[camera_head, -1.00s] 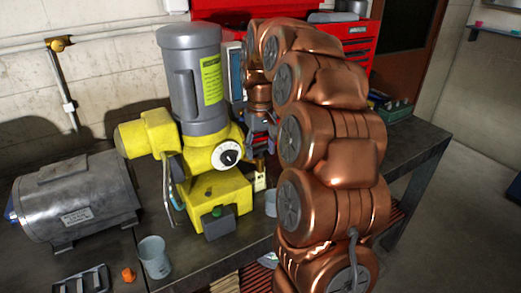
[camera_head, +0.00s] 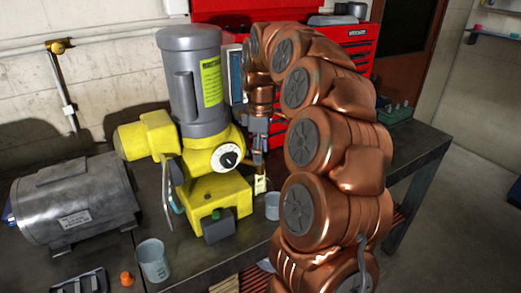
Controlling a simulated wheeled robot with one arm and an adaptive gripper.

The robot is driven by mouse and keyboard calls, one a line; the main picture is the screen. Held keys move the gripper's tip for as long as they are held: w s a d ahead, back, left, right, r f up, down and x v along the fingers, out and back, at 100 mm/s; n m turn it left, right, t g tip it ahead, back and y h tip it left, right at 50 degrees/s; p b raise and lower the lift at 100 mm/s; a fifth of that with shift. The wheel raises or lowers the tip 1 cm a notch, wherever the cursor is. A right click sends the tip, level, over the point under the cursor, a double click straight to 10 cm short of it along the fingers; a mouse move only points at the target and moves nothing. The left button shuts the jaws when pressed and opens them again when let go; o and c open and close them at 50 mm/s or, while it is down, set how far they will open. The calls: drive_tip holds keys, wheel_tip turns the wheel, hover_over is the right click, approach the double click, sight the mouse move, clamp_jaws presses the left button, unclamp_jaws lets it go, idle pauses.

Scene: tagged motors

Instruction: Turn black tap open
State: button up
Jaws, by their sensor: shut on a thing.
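My gripper (camera_head: 258,150) is small in the head view, pointing down just right of the yellow and grey motor unit (camera_head: 194,85). Its fingers are shut at the top of a thin brass pipe (camera_head: 260,168) beside the motor's yellow base. The black tap is mostly hidden between the fingers, and its turn angle cannot be read. A pale yellow tag (camera_head: 260,184) shows just below the gripper. A white dial (camera_head: 227,158) with a black centre faces front on the yellow housing, left of the gripper and apart from it.
A grey motor (camera_head: 76,203) lies at left on the dark bench (camera_head: 405,150). Two grey cups, one at front (camera_head: 153,260) and one by the yellow base (camera_head: 272,206), and an orange cap (camera_head: 127,278) stand near. A red tool chest (camera_head: 355,50) is behind my copper arm.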

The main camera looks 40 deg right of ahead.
drive_tip(key=n+p, duration=0.1)
drive_tip(key=n, duration=0.4)
drive_tip(key=shift+n+p, duration=0.4)
idle(0.4)
drive_tip(key=o, duration=1.1)
drive_tip(key=shift+r, duration=6)
